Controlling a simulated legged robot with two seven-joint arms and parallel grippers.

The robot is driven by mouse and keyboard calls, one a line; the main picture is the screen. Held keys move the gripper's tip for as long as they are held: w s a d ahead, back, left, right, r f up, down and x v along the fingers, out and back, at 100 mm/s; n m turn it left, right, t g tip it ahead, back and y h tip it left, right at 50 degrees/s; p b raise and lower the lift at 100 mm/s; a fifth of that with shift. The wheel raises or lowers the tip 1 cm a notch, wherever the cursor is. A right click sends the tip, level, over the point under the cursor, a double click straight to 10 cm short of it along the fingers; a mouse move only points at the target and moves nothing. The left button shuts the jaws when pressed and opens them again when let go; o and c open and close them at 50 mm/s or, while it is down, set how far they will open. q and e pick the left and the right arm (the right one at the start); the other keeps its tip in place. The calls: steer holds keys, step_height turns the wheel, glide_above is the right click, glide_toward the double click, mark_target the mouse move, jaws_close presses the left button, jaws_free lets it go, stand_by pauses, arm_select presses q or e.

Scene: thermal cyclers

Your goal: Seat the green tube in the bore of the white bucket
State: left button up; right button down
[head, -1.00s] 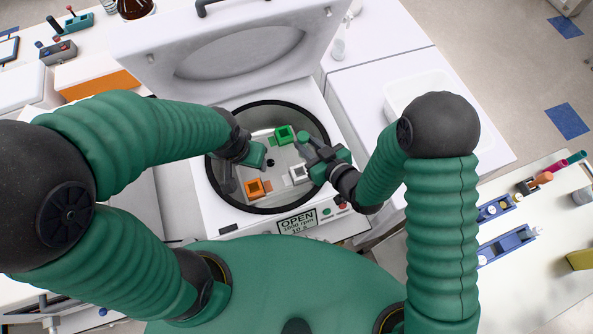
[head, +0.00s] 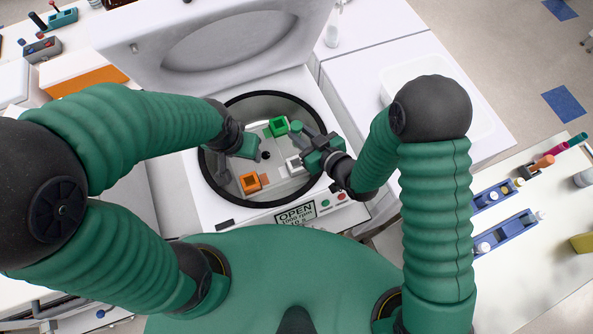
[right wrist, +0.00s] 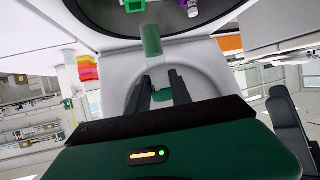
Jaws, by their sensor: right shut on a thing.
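The white bucket (head: 294,163) sits inside the open centrifuge bowl, at the right of its rotor, just left of my right gripper (head: 305,136). My right gripper is shut on the green tube (head: 297,127), holding it above the bowl. The tube also shows in the right wrist view (right wrist: 151,40), sticking out beyond the finger tips. The tube is apart from the white bucket, whose bore is too small to make out. My left gripper (head: 250,148) is over the left part of the bowl; its finger opening is unclear.
A green bucket (head: 277,126) and an orange bucket (head: 251,181) sit in the same rotor. The bowl's dark rim (head: 285,203) surrounds both grippers. The raised white lid (head: 215,45) stands behind. Blue racks (head: 507,233) lie on the right bench.

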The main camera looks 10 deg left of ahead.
steer(key=f+b, duration=0.3)
steer(key=f, duration=0.1)
steer(key=f+b, duration=0.4)
steer(key=shift+w+a, duration=0.1)
steer(key=shift+a, duration=0.1)
step_height(320, 180, down, 10)
steer(key=b, duration=0.7)
steer(key=shift+r, duration=0.25)
steer(key=c, duration=1.2)
jaws_free()
steer(key=shift+o, duration=0.2)
steer(key=shift+d, duration=0.1)
